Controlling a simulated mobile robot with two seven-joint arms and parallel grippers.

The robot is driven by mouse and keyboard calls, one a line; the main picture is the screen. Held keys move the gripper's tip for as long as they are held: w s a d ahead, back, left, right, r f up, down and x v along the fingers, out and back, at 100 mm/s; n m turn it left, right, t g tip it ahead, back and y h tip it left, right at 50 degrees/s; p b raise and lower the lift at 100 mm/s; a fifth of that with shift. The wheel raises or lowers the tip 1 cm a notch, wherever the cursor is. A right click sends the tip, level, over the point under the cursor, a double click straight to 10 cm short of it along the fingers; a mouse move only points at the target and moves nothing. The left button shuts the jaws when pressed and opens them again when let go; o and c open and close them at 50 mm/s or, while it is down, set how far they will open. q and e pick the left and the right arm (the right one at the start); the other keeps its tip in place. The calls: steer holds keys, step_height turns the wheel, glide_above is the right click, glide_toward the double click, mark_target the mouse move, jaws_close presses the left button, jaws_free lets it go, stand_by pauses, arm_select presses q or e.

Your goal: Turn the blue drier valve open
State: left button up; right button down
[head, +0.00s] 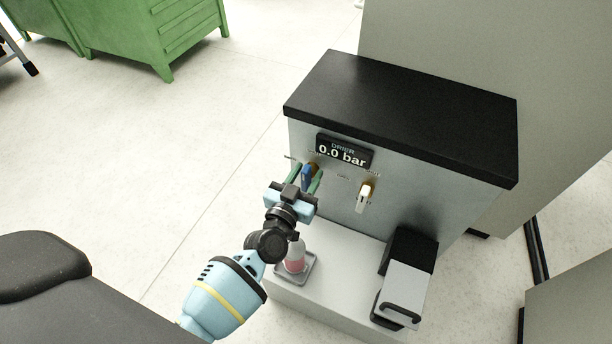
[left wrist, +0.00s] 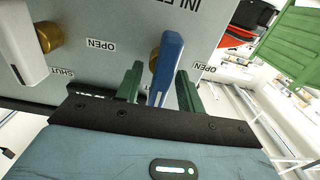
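The drier (head: 400,135) is a grey cabinet with a black top, and its display (head: 343,152) reads "DRIER 0.0 bar". The blue valve handle (head: 307,176) is on the left of its front panel. In the left wrist view the blue handle (left wrist: 166,68) hangs from a brass stem, between the two green fingers. My left gripper (head: 305,180) is at the handle with its fingers apart on either side; a gap shows at least on the right side. An "OPEN" label (left wrist: 101,45) is left of the blue handle. My right gripper is not in view.
A white-handled valve (head: 365,197) is to the right on the same panel; it also shows in the left wrist view (left wrist: 22,45). Below are a pink-filled flask (head: 295,258) on a small tray and a black-and-white device (head: 406,280). Green cabinets (head: 140,30) stand far left.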

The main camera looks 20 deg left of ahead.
arm_select(q)
jaws_close()
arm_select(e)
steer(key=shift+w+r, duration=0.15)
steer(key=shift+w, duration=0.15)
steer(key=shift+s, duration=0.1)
